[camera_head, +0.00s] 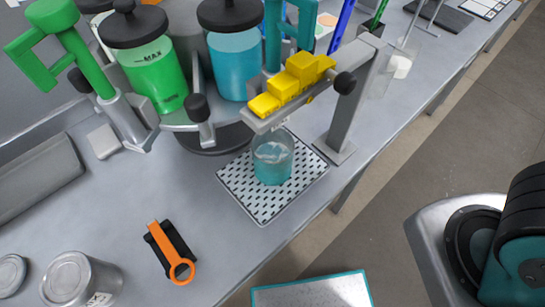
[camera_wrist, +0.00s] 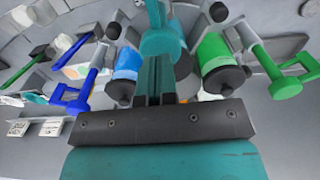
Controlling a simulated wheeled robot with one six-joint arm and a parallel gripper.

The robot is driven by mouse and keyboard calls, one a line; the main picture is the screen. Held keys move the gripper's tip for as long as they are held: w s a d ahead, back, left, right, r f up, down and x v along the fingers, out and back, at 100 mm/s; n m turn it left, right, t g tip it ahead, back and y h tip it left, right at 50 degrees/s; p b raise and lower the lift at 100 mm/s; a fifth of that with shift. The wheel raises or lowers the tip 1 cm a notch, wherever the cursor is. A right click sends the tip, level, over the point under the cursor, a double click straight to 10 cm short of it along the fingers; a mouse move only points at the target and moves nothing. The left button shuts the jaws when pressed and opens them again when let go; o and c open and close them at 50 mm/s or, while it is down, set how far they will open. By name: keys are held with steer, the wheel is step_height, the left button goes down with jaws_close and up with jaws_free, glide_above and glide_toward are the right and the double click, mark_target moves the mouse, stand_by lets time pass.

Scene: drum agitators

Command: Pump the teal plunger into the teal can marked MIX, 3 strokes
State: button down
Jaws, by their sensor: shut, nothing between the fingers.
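The teal can (camera_head: 235,62) stands in a round grey stand with a dark knobbed lid. No MIX mark is readable on it. The teal plunger (camera_head: 274,38) rises at its right, its handle at the upper edge of the head view. In the wrist view a teal shape (camera_wrist: 162,42) lies straight beyond my fingers; I cannot tell how much is can and how much plunger. My gripper (camera_wrist: 156,68) is shut and empty, with its fingers in front of that shape. Contact cannot be told. My gripper does not show in the head view.
A green can (camera_head: 158,75) and green plunger (camera_head: 85,60) stand at left; a blue plunger (camera_head: 342,25) stands beyond. A clear beaker of teal liquid (camera_head: 272,160) sits on a perforated tray (camera_head: 250,200) below a yellow stepped piece (camera_head: 290,85) on a grey bracket. An orange tool (camera_head: 165,245) lies in front.

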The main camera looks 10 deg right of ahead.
steer(key=shift+f+b, duration=0.85)
steer(key=shift+f, duration=0.65)
step_height(320, 180, up, 4)
steer(key=p, duration=0.4)
steer(key=shift+f, duration=0.1)
steer(key=shift+f, duration=0.1)
